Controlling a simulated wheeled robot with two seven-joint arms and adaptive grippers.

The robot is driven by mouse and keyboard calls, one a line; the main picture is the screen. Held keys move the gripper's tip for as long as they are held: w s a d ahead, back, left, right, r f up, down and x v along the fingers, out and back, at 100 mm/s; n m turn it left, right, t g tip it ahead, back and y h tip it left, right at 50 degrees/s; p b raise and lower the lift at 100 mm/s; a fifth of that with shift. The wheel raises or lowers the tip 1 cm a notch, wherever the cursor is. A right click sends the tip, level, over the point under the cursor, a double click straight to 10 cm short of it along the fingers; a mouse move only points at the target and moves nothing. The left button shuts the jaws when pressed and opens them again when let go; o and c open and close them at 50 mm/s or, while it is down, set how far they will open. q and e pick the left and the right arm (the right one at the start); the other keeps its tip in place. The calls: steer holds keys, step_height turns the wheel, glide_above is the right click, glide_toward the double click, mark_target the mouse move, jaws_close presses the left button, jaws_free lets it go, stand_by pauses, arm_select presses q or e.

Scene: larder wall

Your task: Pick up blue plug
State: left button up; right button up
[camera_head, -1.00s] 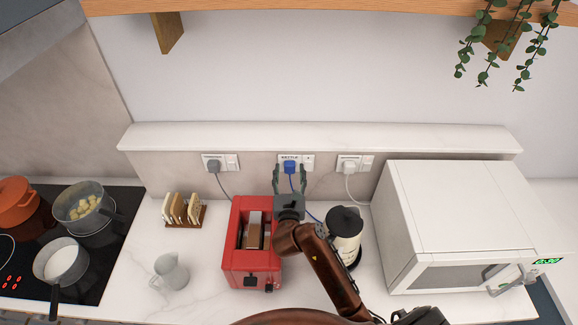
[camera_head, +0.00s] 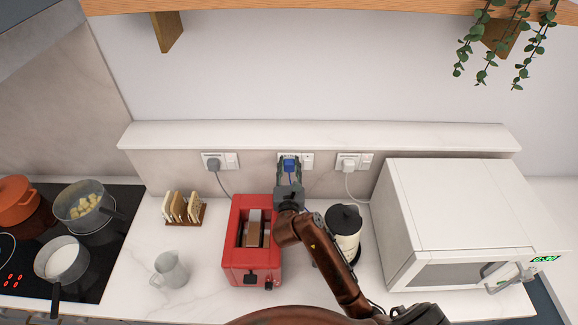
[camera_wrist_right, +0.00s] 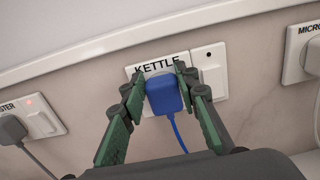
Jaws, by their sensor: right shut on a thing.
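The blue plug (camera_head: 289,165) sits at the middle wall socket, under a label reading KETTLE in the right wrist view. My right gripper (camera_head: 289,168) reaches up to it, and its two fingers are shut on the sides of the plug. In the right wrist view the plug (camera_wrist_right: 163,94) lies between the green fingers, against the socket plate (camera_wrist_right: 211,75), with its blue cord hanging down. I cannot tell whether the plug is fully seated. My left gripper is not in view.
A red toaster (camera_head: 236,262) stands below and left of my right gripper. A kettle (camera_head: 345,228) stands beside my right arm, and a white microwave (camera_head: 455,205) is further right. Grey (camera_head: 213,165) and white (camera_head: 347,166) plugs sit in the neighbouring sockets.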

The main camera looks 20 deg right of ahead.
jaws_close()
steer(key=shift+r, duration=0.1)
steer(key=shift+s+r, duration=0.1)
steer(key=shift+r, duration=0.1)
step_height(320, 180, up, 6)
steer(key=p+v, duration=0.9)
steer(key=v, duration=1.2)
steer(key=shift+r, duration=0.2)
steer(key=shift+s+a, duration=0.25)
steer(key=shift+s, duration=0.1)
